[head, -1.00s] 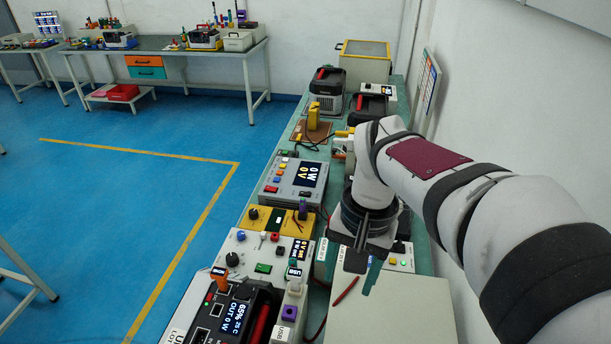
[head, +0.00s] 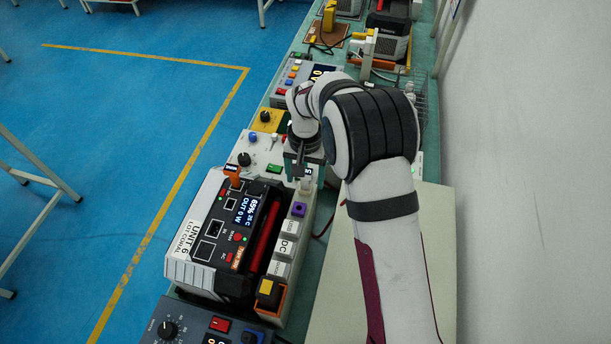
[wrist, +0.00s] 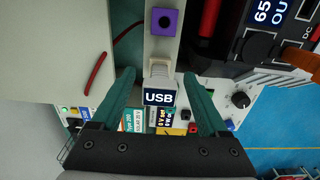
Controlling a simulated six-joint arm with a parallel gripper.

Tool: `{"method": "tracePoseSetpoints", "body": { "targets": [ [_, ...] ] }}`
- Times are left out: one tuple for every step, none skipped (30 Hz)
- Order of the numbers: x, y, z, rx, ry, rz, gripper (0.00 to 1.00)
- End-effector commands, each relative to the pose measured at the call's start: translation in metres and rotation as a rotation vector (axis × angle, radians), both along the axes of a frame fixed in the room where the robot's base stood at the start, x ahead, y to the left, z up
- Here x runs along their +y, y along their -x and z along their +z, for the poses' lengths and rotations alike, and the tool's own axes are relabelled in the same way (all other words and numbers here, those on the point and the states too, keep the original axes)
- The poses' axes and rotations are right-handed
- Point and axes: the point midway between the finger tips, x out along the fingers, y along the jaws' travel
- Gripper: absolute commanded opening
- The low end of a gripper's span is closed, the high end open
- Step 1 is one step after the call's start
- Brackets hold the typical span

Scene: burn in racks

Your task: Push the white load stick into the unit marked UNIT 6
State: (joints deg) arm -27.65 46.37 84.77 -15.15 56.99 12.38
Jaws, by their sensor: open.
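The white load stick (wrist: 158,72), with a dark face reading USB (wrist: 159,98), stands in a pale holder strip beside the unit. It also shows in the head view (head: 306,184). My gripper (wrist: 159,75) is open, with one green finger on each side of the stick and gaps visible. In the head view my gripper (head: 301,165) is over the far end of the strip. UNIT 6 (head: 226,228) is a black power station in a pale cradle, labelled UNIT 6, LOT CORAL. Its screen reads 65% and OUT 0 W. Its ports (head: 205,250) face up and left.
An orange stick (head: 233,176) stands at the unit's far end. A purple block (head: 299,209) and a yellow-topped block (head: 267,290) share the holder strip. A red handle bar (head: 265,236) runs along the unit. A pale box (head: 335,270) lies to the right.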

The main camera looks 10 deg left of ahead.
Motion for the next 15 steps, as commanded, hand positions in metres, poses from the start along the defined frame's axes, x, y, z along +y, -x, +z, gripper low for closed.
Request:
{"method": "tracePoseSetpoints", "body": {
  "targets": [
    [-0.0003,0.0005,-0.0048,0.002,0.001,-0.001,0.78],
    [-0.0003,0.0005,-0.0065,0.002,0.001,-0.001,0.78],
    [-0.0003,0.0003,-0.0080,0.001,0.001,-0.001,0.78],
    [-0.0003,0.0002,-0.0087,0.000,0.000,-0.001,0.78],
    [-0.0003,0.0001,-0.0091,0.000,0.000,-0.001,0.78],
    [-0.0002,0.0001,-0.0092,0.000,0.000,-0.001,0.78],
    [-0.0002,0.0001,-0.0092,0.000,0.000,-0.001,0.78],
    [-0.0003,0.0001,-0.0091,0.000,0.000,-0.001,0.78],
    [-0.0003,0.0001,-0.0090,0.000,0.000,-0.001,0.78],
    [-0.0003,0.0001,-0.0090,0.000,0.000,-0.001,0.78],
    [-0.0003,0.0001,-0.0089,0.000,0.000,-0.001,0.74],
    [-0.0003,0.0001,-0.0089,0.000,0.000,0.000,0.67],
    [-0.0003,0.0001,-0.0088,0.000,0.000,0.000,0.61],
    [-0.0003,0.0002,-0.0088,0.000,0.000,-0.001,0.56],
    [-0.0003,0.0002,-0.0088,0.000,0.000,0.000,0.49]
  ]
}}
